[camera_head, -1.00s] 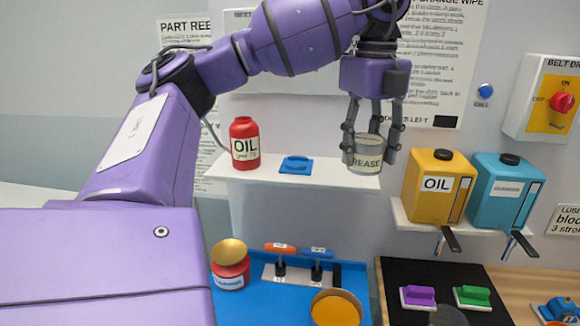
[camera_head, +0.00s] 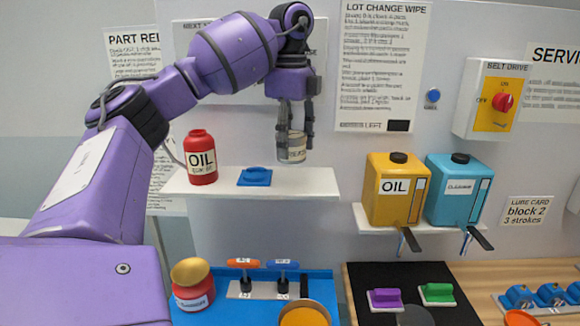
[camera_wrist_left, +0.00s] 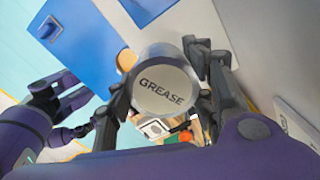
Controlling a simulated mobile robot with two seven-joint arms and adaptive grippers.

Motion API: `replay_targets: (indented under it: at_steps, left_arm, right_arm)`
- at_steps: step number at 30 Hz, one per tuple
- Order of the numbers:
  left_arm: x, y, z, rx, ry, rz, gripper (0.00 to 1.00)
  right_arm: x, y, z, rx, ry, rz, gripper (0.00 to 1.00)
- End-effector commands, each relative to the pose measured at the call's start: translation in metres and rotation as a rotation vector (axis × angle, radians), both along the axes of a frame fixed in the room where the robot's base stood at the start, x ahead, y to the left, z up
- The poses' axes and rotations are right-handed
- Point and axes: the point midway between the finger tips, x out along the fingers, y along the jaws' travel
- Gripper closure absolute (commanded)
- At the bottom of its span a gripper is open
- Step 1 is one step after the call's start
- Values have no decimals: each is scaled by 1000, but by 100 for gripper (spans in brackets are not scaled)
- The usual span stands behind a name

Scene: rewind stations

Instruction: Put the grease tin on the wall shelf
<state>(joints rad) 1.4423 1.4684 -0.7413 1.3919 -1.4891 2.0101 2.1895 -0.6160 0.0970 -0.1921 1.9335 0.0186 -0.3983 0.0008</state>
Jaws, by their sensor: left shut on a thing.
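The grease tin (camera_head: 292,150) is a pale metal can with a GREASE label. My left gripper (camera_head: 296,140) points down and is shut on it, a finger on each side. In the left wrist view the tin's round labelled face (camera_wrist_left: 165,82) shows between the fingers. The white wall shelf (camera_head: 312,183) is just below the tin in the head view; the tin looks upright and slightly above it, though the exact gap cannot be told. My right gripper is not seen in the head view.
A red OIL can (camera_head: 201,158) stands at the shelf's left, beside a low blue item (camera_head: 255,177). The shelf's right part is bare. A lower shelf at right holds a yellow OIL container (camera_head: 392,190) and a blue container (camera_head: 458,189). A blue tray (camera_head: 232,309) lies below.

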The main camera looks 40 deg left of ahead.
Motion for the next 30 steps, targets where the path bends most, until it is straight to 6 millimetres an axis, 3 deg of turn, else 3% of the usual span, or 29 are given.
replay_targets:
  at_steps: [1,11,18,30]
  left_arm:
    - [6,6,-18,-1,14,3,84]
    - [14,23,-33,-1,2,1,84]
    - [15,26,-64,1,-1,0,84]
    - [16,26,-70,1,-1,0,84]
  right_arm:
    - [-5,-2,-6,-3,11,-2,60]
    - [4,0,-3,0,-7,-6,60]
    - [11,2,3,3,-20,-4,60]
    - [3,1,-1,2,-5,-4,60]
